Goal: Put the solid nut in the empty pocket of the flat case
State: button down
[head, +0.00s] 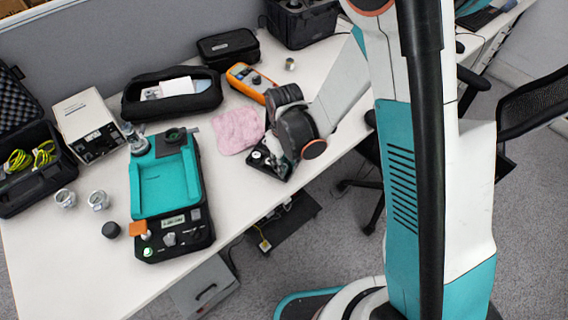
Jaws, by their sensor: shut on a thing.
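A small black flat case (257,157) lies near the table's front edge, just right of the pink cloth. It holds small light and metallic parts, too small to tell apart. My gripper (280,161) points down over the right part of this case. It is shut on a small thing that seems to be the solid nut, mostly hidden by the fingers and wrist. I cannot tell whether the held thing touches the case. The empty pocket cannot be made out.
A pink cloth (239,131) lies beside the case. An orange multimeter (250,82) and a small metal piece (290,64) are behind. A teal-and-black device (165,185) stands left, with metal fittings (98,200) beside it. An open black pouch (172,108) lies at the back.

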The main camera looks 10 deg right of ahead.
jog(key=shift+s+f+b, duration=0.3)
jog(key=shift+f+b, duration=0.2)
jog(key=shift+f, duration=0.1)
jog(key=c, duration=1.6)
grip_release()
jog(key=shift+c, duration=0.2)
jog(key=shift+o, duration=1.4)
jog(key=shift+w+f, duration=0.2)
jog(key=shift+r, duration=0.1)
jog(key=shift+r, duration=0.2)
jog(key=shift+w+r+p, duration=0.15)
jog(key=shift+r+p, duration=0.45)
jog(key=shift+p, duration=0.3)
notch_tip(320, 180, up, 12)
jog(key=p, duration=0.4)
